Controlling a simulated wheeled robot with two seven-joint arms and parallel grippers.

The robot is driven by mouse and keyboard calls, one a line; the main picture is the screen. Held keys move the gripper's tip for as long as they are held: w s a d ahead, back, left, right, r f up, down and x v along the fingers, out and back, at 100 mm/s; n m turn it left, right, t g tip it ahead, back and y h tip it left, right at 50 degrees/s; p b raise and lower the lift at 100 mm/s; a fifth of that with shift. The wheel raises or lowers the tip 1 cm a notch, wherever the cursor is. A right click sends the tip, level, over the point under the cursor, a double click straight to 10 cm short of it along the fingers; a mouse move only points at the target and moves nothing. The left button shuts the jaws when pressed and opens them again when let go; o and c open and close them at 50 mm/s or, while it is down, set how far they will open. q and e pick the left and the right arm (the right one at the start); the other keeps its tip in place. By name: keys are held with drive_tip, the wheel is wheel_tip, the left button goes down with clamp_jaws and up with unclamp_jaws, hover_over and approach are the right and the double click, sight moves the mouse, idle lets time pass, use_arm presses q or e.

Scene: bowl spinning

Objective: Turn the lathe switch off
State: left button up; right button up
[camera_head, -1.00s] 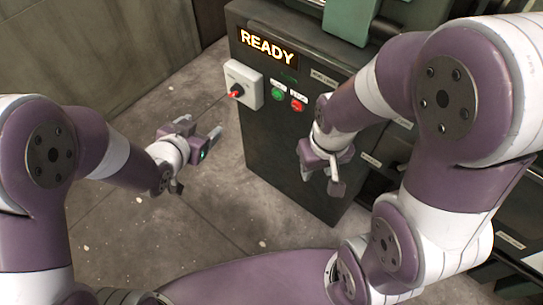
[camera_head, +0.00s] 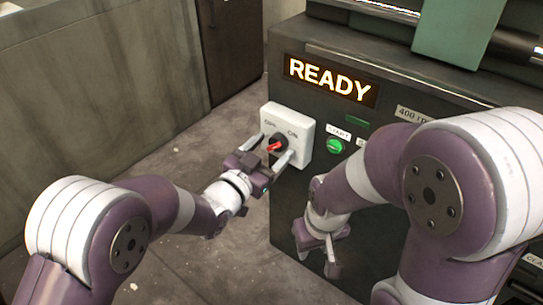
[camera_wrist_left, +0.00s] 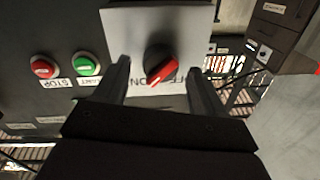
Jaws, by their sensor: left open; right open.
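The lathe switch is a black rotary knob with a red pointer (camera_head: 277,145) on a white plate (camera_head: 302,124) marked OFF and ON, on the front of the dark lathe cabinet. In the left wrist view the knob (camera_wrist_left: 161,62) sits between my open fingers, its red pointer slanted. My left gripper (camera_head: 270,152) is open, with a finger on each side of the knob; I cannot tell whether they touch it. My right gripper (camera_head: 318,255) is open and empty, low in front of the cabinet.
A lit READY sign (camera_head: 329,80) is above the switch. A green START button (camera_head: 335,146) is to its right; a red STOP button (camera_wrist_left: 44,67) shows in the left wrist view. A grey wall (camera_head: 100,80) stands at the left. The floor between is clear.

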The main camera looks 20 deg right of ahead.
use_arm(q)
drive_tip(key=shift+w+d, duration=0.25)
drive_tip(key=shift+d, duration=0.05)
drive_tip(key=c, duration=1.1)
drive_tip(key=shift+o, duration=0.2)
